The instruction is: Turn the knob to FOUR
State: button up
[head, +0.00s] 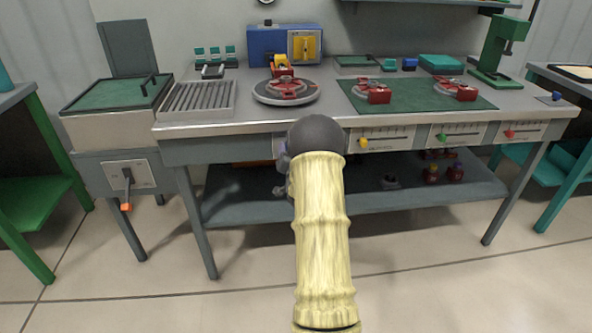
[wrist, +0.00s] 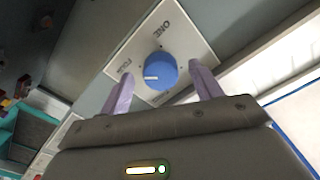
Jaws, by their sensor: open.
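A round blue knob (wrist: 161,71) sits on a white plate (wrist: 178,30) in the wrist view. The label ONE is above the knob and FOUR is to its left; other labels cannot be read. A small white mark shows on the knob's left side, facing roughly toward FOUR. My gripper (wrist: 160,76) is open, its two purple fingers on either side of the knob with visible gaps in the picture. Whether they reach around it in depth I cannot tell. In the head view my arm hides the knob and most of the gripper.
A steel workbench (head: 428,110) stands ahead, with a lower shelf (head: 240,205). Slider panels (head: 380,138) line its front edge to the right. A panel with an orange-tipped lever (head: 127,190) is at left. The floor in front is clear.

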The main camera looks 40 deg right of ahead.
jog(key=v, duration=1.7)
jog(key=shift+p, duration=0.3)
jog(key=shift+w, duration=0.1)
